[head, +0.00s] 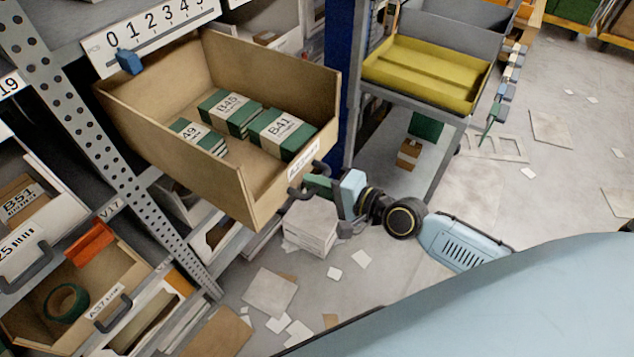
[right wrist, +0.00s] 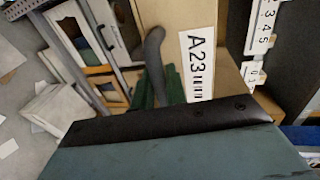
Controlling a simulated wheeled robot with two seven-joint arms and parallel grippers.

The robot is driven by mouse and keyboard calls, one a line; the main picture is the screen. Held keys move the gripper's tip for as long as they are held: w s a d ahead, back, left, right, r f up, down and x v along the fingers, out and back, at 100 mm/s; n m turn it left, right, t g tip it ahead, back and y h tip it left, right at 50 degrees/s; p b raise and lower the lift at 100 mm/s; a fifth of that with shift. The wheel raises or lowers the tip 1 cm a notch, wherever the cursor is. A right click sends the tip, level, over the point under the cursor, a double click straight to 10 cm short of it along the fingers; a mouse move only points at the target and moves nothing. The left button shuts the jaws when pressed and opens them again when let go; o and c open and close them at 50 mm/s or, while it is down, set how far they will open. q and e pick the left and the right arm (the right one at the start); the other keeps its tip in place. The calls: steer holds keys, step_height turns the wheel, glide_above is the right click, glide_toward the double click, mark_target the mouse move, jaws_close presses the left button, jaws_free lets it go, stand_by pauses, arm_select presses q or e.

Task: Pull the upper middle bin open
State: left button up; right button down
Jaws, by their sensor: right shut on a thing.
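The upper middle bin (head: 262,183) is a brown open-topped box. It stands well out from the rack, with green-and-white packs (head: 283,134) inside. Its front label (right wrist: 197,65) reads A23 in the right wrist view. My right gripper (head: 312,183) is at the bin's front, shut on its dark curved handle (head: 294,188). The handle also shows in the right wrist view (right wrist: 155,62), rising from behind my gripper's dark edge. The fingertips are partly hidden. My left gripper is not in view.
A numbered scale (head: 150,30) with a blue marker (head: 129,61) runs above the bin. Lower bins (head: 75,285) stand at left beyond a perforated post (head: 130,180). A cart with a yellow tray (head: 425,75) stands at right. Cartons and paper litter the floor.

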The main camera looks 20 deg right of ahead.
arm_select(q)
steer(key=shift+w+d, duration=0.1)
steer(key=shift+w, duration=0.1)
arm_select(e)
steer(key=c, duration=1.5)
jaws_free()
steer(key=shift+s+d, duration=0.1)
steer(key=shift+s, duration=0.05)
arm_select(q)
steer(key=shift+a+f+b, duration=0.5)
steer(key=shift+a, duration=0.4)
arm_select(e)
steer(key=v, duration=1.3)
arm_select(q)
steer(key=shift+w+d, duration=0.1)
